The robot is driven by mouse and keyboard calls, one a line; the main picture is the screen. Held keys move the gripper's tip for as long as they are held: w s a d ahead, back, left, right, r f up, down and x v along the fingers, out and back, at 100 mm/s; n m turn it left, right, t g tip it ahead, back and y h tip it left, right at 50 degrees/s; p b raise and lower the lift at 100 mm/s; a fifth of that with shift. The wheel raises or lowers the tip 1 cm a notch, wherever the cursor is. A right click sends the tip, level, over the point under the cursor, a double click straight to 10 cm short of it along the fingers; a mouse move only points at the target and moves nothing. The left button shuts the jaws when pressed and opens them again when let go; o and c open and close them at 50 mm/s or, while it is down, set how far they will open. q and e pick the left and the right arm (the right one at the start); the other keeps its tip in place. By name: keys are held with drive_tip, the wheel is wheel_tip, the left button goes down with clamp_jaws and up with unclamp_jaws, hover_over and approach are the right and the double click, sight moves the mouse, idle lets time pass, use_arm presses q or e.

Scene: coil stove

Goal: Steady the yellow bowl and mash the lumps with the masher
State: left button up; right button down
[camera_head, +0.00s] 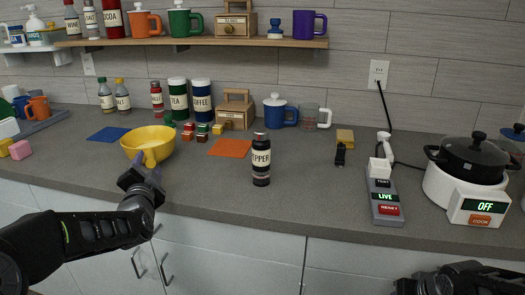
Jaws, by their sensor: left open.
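The yellow bowl (135,141) stands upright on the grey counter at the left, its inside only partly visible. My left gripper (150,163) is open at the bowl's near side, its fingers overlapping the front wall in the picture. I cannot tell whether they touch the bowl. I cannot make out lumps in the bowl or a masher. Part of my right arm shows at the bottom right, with no fingers in view.
A blue mat (109,134), an orange mat (230,147), a pepper bottle (261,160) and small coloured blocks lie near the bowl. Canisters and a blue pot (276,112) stand behind. A grey switch unit (384,196) and a cooker (468,190) are at the right.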

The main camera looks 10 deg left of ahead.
sight(151, 154)
use_arm(q)
drive_tip(key=shift+x, duration=2.15)
clamp_jaws()
drive_tip(key=shift+f, duration=0.1)
idle(1.1)
